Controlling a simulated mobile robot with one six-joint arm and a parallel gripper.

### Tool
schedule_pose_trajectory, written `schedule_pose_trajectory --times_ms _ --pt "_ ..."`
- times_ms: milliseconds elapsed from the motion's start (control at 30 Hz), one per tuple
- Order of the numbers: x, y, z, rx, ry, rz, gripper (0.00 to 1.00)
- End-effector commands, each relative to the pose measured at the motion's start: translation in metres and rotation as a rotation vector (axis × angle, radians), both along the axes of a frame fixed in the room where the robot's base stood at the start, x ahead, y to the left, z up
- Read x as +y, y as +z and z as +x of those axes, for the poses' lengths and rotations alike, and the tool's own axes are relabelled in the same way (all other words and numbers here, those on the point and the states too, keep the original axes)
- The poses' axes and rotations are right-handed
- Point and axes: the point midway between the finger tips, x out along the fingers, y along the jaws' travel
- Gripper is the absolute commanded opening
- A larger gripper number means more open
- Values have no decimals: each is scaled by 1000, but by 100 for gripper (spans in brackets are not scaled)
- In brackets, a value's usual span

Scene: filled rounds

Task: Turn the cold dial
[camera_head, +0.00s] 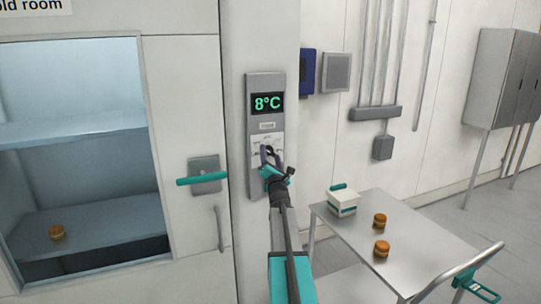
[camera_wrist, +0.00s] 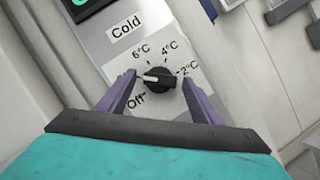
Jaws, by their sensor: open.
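The cold dial (camera_wrist: 160,80) is a round black knob with a white pointer on a grey panel (camera_wrist: 108,20). The pointer faces left, between the "Off" and "6°C" marks; "4°C" and "2°C" are further round. My gripper (camera_wrist: 158,77) is open, with one purple finger at each side of the dial; I cannot tell whether either touches it. In the head view my gripper (camera_head: 270,154) is in front of the panel's lower part and hides the dial. The display (camera_head: 267,104) above reads 8°C.
Left of the panel is the cold room door with a teal handle (camera_head: 200,178).

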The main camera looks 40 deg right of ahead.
Motion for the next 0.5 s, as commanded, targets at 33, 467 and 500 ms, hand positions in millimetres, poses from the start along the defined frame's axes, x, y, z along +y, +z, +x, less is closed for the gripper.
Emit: schedule_pose_trajectory --times_ms 33,467,500 --pt "-1 1 2 0 0 0 59" --pt "-1 0 2 0 0 0 46" --pt "-1 0 2 0 0 0 39"
